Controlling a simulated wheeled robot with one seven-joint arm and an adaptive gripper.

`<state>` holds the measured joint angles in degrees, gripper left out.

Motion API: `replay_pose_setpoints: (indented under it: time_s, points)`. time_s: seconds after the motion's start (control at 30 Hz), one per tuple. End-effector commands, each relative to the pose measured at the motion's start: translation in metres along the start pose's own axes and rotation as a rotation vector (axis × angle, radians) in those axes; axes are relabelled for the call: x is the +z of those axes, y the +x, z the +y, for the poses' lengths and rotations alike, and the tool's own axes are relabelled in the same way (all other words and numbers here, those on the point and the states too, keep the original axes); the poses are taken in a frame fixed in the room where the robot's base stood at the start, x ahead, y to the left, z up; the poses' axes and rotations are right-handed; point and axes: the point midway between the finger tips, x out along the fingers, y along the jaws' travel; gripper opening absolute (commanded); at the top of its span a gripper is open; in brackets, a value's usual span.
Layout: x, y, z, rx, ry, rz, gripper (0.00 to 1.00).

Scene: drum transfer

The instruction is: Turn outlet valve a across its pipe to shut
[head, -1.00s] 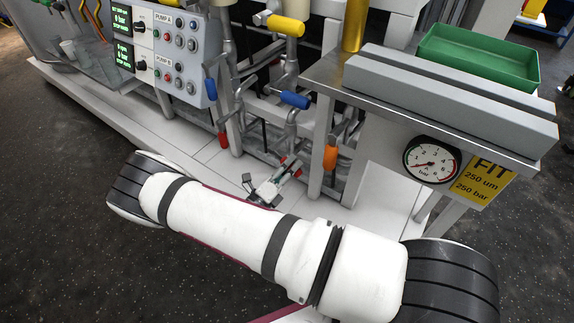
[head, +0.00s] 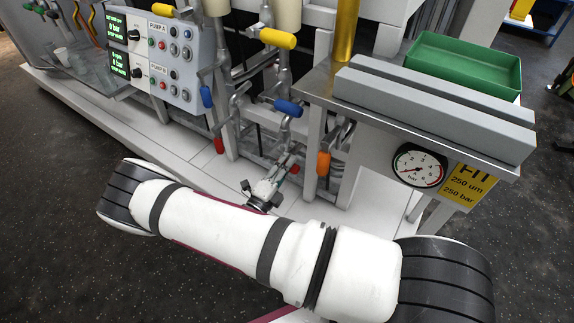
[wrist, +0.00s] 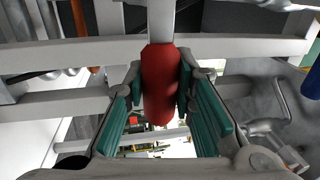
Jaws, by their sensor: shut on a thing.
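A red valve handle (wrist: 162,82) stands between the two teal-padded fingers of my gripper (wrist: 160,112) in the wrist view. The fingers are shut on its sides. In the head view my gripper (head: 284,174) reaches low into the pipework, and a small red end of the handle (head: 294,169) shows at its tips. The valve body and most of its pipe are hidden, and I cannot tell the handle's angle to the pipe. No label shows that this is outlet valve a. Another red handle (head: 218,145) hangs farther left.
Blue handles (head: 288,107), yellow handles (head: 277,38) and an orange handle (head: 323,163) sit around the pipes. A steel bench (head: 310,82) with a green tray (head: 465,65) is at the right, above a pressure gauge (head: 418,167). Frame bars (wrist: 60,55) run close to my gripper.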

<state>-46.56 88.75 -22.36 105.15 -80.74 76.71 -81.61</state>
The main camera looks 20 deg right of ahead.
Motion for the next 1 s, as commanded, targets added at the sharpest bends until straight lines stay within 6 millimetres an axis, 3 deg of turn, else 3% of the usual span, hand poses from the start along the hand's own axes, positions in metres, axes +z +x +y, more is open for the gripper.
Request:
replay_pose_setpoints:
  time_s: [0.27, 0.3, 0.37, 0.73, 0.87, 1.0]
  points:
    - [0.001, 0.000, -0.001, -0.003, -0.006, -0.004, 0.00]
    - [0.001, 0.000, -0.001, -0.003, -0.005, -0.004, 0.33]
    - [0.001, 0.000, -0.001, -0.002, -0.005, -0.003, 0.45]
    - [0.001, -0.004, 0.000, -0.001, -0.002, -0.002, 0.45]
    - [0.001, -0.019, -0.001, -0.001, -0.001, -0.005, 0.45]
    - [0.001, -0.047, 0.000, -0.001, 0.000, -0.005, 0.45]
